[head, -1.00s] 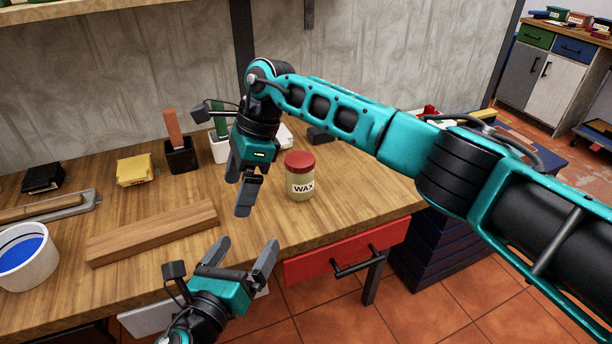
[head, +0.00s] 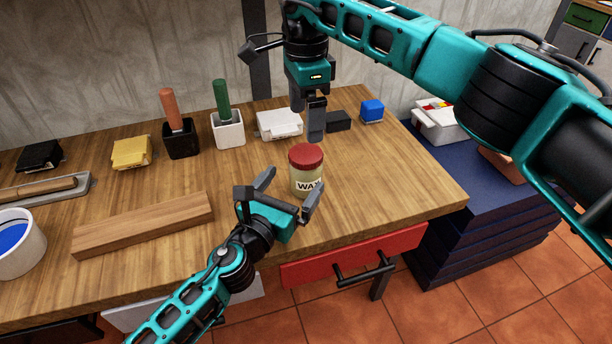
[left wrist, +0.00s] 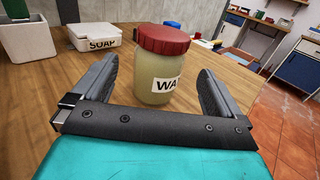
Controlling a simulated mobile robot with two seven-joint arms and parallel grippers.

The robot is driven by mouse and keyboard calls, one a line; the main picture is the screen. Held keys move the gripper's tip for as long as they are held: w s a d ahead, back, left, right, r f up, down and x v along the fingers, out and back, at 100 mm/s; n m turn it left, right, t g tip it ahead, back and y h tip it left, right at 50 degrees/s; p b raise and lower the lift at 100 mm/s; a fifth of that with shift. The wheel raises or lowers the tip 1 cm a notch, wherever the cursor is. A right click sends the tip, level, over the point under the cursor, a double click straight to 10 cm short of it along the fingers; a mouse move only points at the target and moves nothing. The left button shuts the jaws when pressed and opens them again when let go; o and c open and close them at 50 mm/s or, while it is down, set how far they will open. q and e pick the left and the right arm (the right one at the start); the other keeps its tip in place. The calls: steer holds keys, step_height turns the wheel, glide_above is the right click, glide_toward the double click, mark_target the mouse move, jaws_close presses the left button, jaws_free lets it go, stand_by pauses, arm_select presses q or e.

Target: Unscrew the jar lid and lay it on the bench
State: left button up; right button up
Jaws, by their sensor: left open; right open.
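The jar (head: 307,182) stands upright on the bench (head: 385,190), a pale yellow jar with a WAX label and a red lid (head: 306,156) on top. My left gripper (head: 289,190) is open at the near left of the jar, its fingers pointing toward it. In the left wrist view the jar (left wrist: 154,82) shows just beyond and between the open fingers (left wrist: 158,90), with its lid (left wrist: 163,40) on. My right gripper (head: 308,120) hangs fingers down above and just behind the jar, open and empty; its fingers overlap in this view.
A wooden plank (head: 145,225) lies left of the jar. A white soap box (head: 279,124), a dark block (head: 338,121) and a blue block (head: 372,111) sit behind it. Cups holding coloured sticks stand at back left. Bench right of the jar is clear.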

mark_target(298, 176)
arm_select(q)
steer(key=x, duration=0.6)
steer(key=shift+c, duration=0.5)
